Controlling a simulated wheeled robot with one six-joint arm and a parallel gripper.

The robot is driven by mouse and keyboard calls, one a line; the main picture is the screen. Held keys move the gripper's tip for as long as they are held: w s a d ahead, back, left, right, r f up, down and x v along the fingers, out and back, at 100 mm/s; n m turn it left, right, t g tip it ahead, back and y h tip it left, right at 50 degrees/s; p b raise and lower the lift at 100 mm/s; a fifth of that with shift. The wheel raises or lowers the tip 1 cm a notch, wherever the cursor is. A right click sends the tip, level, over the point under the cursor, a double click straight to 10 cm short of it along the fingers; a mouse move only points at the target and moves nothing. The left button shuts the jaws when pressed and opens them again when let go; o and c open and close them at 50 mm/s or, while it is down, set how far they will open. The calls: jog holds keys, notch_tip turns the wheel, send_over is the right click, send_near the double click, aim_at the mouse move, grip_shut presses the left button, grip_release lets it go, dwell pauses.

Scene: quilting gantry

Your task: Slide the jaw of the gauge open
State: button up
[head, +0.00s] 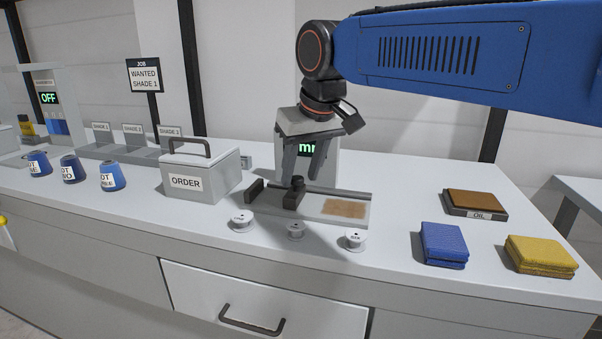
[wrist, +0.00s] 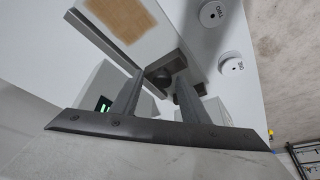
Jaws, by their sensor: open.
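The gauge (head: 318,206) is a grey plate with a rail along its back edge. A dark fixed jaw (head: 255,189) stands at its left end. The dark sliding jaw (head: 291,200), topped by a round black knob (head: 297,182), stands a short gap to the right of it. My gripper (head: 302,178) points down over the sliding jaw, open. In the wrist view, the knob (wrist: 158,77) shows between the fingertips of my gripper (wrist: 160,78). I cannot tell whether either finger touches it. A tan patch (head: 345,208) lies on the plate's right part.
A display (head: 325,155) stands behind the gauge, partly hidden by my gripper. The ORDER box (head: 200,174) is close on the left. White spools (head: 242,221) sit in front. Blue cloth (head: 444,244), yellow cloth (head: 540,256) and the OIL pad (head: 475,204) lie to the right.

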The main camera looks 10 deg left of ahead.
jog(key=v, duration=1.6)
jog(key=shift+d+r, duration=0.25)
jog(key=shift+r, duration=0.1)
jog(key=shift+s, duration=0.3)
